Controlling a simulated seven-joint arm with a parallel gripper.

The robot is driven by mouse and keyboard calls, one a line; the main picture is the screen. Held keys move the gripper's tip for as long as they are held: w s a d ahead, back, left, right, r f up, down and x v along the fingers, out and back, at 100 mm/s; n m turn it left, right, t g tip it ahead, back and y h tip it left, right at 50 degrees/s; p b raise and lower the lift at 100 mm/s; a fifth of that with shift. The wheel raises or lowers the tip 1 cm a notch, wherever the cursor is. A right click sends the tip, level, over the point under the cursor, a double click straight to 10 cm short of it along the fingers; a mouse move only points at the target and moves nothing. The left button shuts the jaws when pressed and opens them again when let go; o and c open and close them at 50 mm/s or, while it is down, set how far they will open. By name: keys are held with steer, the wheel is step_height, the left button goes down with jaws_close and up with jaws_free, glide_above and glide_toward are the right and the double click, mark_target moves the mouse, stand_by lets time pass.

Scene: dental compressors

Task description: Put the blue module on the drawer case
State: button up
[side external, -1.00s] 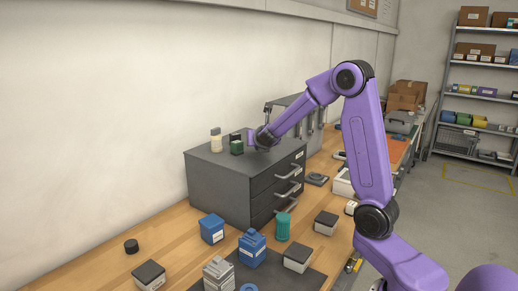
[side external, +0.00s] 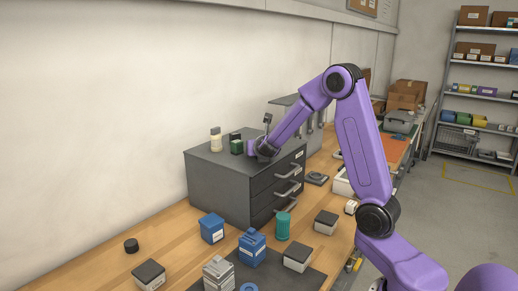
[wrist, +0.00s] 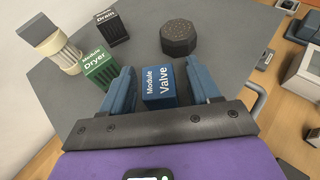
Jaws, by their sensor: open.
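The blue module (wrist: 160,84), labelled "Module Valve", is between the two fingers of my gripper (wrist: 160,70) in the wrist view. The fingers are open, with a gap visible on each side of the module. The module is over the grey top of the drawer case (wrist: 232,55); its underside is hidden, so contact with the top cannot be told. In the side view the drawer case (side external: 222,187) stands on the bench against the wall, and my gripper (side external: 251,147) is low at its top; the blue module cannot be made out there.
Blue boxes (side external: 211,229), a teal cylinder (side external: 283,226) and grey-white boxes (side external: 297,257) stand on the bench in front.

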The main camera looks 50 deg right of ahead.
steer(key=shift+a+r, duration=0.1)
steer(key=shift+r, duration=0.1)
steer(key=v, duration=1.2)
steer(key=s+a+f+m+g+y, duration=0.2)
steer(key=s+a+f+m+y, duration=0.1)
steer(key=s+a+f+m, duration=0.25)
steer(key=s+a+f+m+g+y, duration=0.2)
steer(key=s+a+m+y, duration=0.15)
steer(key=s+a, duration=0.4)
steer(key=s+a+f+m+g+y, duration=0.1)
steer(key=s+a+m+g, duration=0.1)
steer(key=s, duration=0.6)
steer(key=s+a+f+m+g+y, duration=0.1)
steer(key=s+a+m+g+y, duration=0.1)
steer(key=s+a, duration=0.3)
steer(key=s+m+g, duration=0.1)
steer(key=s, duration=0.3)
steer(key=shift+a, duration=0.3)
steer(key=shift+f+y, duration=0.1)
steer(key=shift+y, duration=0.15)
stand_by(2.3)
steer(key=o, duration=0.7)
